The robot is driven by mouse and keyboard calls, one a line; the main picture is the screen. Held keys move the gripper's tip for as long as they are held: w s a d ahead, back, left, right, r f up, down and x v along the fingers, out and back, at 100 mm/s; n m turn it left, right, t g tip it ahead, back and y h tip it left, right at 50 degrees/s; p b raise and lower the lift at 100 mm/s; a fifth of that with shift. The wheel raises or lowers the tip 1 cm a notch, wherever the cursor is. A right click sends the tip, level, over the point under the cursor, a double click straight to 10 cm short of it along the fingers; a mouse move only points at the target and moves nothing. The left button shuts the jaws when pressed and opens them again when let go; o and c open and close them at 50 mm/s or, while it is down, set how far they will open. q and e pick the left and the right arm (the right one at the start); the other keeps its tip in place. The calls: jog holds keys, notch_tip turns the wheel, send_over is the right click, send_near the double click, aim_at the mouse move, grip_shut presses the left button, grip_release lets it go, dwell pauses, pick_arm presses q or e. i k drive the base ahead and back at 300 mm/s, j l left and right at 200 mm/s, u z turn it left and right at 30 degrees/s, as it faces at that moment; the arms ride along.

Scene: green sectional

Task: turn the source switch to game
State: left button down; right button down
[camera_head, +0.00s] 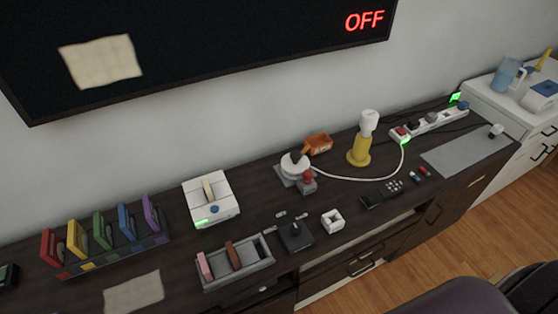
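A small black box with a dark knob on top (295,232) stands on the dark cabinet and looks like the source switch. Small grey label plates (281,214) lie around it. Their writing and the knob's setting are too small to read. The wall screen (230,40) is black and shows red "OFF" letters (365,20). A white console-like box (210,199) with a tan piece upright in its top, a blue button and a green light stands left of the switch. Neither of my grippers is in view.
A grey tray (262,276) and a white cube-like piece (332,220) flank the switch. Coloured cartridges (100,232) stand in a rack at left. A dark rounded shape fills the bottom right.

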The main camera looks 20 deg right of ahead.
aim_at(295, 228)
jog(key=z, duration=0.8)
